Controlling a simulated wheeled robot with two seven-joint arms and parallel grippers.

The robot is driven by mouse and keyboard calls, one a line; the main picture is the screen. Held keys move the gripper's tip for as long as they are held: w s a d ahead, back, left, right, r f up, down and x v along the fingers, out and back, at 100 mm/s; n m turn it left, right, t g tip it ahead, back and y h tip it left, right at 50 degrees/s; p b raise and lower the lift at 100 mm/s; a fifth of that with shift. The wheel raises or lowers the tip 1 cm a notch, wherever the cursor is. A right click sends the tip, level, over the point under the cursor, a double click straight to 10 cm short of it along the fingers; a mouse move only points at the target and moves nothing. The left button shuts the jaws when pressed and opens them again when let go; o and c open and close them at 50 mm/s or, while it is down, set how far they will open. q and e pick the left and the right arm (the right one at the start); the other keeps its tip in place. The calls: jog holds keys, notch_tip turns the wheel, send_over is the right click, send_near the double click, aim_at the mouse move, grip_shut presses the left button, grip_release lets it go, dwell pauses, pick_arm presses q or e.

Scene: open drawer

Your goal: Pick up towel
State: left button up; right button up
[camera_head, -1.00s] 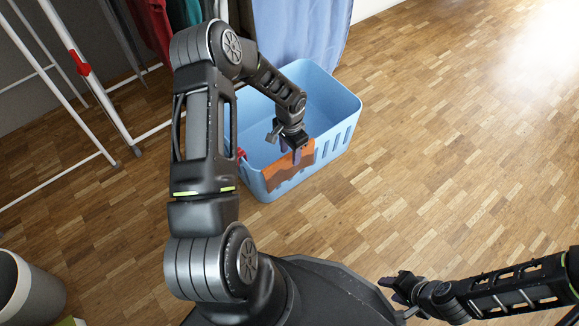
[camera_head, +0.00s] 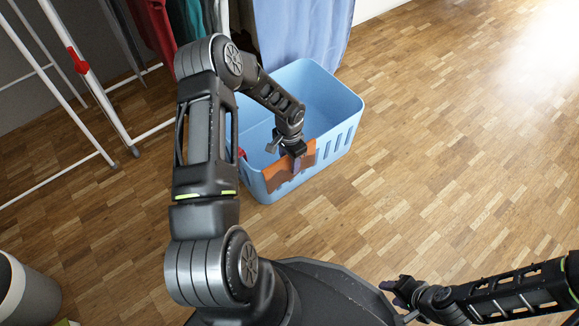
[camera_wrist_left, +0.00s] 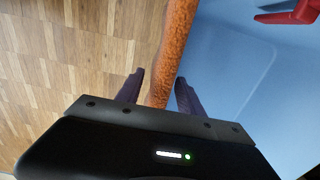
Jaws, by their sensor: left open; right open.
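An orange towel (camera_head: 283,177) hangs over the near rim of a light blue basket (camera_head: 340,118). My left gripper (camera_head: 296,160) is at that rim, over the towel. In the left wrist view the orange towel (camera_wrist_left: 174,50) runs as a narrow strip between the two open fingers of my left gripper (camera_wrist_left: 158,92), with floor on one side and the basket inside on the other. I cannot tell whether the fingers touch it. My right gripper (camera_head: 396,290) is at the lower right, away from the towel and basket, open.
A red object (camera_wrist_left: 290,14) is inside the basket, partly cut off in the left wrist view. A white drying rack (camera_head: 85,75) with hanging clothes stands at the left and back. A bin (camera_head: 25,295) stands at the lower left. The wooden floor to the right is clear.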

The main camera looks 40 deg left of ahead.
pick_arm(q)
notch_tip(320, 180, down, 2)
jog(key=shift+f, duration=0.25)
jog(key=shift+c, duration=0.4)
grip_shut()
dwell(0.3)
